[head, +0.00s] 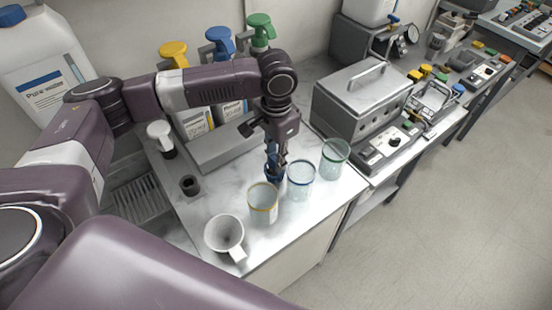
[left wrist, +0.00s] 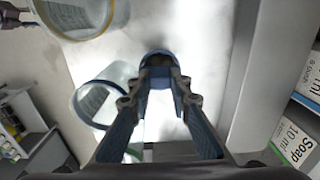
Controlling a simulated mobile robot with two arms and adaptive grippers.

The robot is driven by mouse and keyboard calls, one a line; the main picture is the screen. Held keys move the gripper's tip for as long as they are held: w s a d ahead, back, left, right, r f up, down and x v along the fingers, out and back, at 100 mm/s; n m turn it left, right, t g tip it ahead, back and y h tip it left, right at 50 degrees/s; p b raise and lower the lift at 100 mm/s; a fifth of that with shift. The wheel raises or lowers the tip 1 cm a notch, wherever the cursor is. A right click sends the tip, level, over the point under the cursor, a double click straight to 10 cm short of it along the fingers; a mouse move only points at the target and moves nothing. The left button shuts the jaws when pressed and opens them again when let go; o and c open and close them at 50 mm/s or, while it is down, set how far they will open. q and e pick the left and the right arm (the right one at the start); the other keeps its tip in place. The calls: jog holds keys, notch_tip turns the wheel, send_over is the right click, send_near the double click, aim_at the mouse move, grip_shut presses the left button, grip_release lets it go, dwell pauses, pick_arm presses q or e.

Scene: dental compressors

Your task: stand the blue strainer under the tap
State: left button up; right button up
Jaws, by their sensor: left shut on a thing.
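My left gripper (head: 273,172) points down over the marble counter and is shut on the blue strainer (head: 274,178), which is mostly hidden by the fingers in the head view. In the left wrist view the strainer's blue rim (left wrist: 158,54) shows between the fingertips (left wrist: 158,78), with a dark inside. It is close beside the clear cup with a blue rim (head: 301,180). I cannot clearly make out a tap; a small blue handle (head: 393,19) shows by the white container at the top right. My right gripper is not in view.
Clear cups with yellow (head: 263,203) and green (head: 335,158) rims flank the blue-rimmed one. Pump bottles stand behind; a drain grille (head: 135,202) lies left, a metal box (head: 362,97) right.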

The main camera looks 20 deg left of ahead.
pick_arm(q)
jog(key=shift+f, duration=0.55)
jog(key=o, duration=0.6)
jog(key=shift+f, duration=0.1)
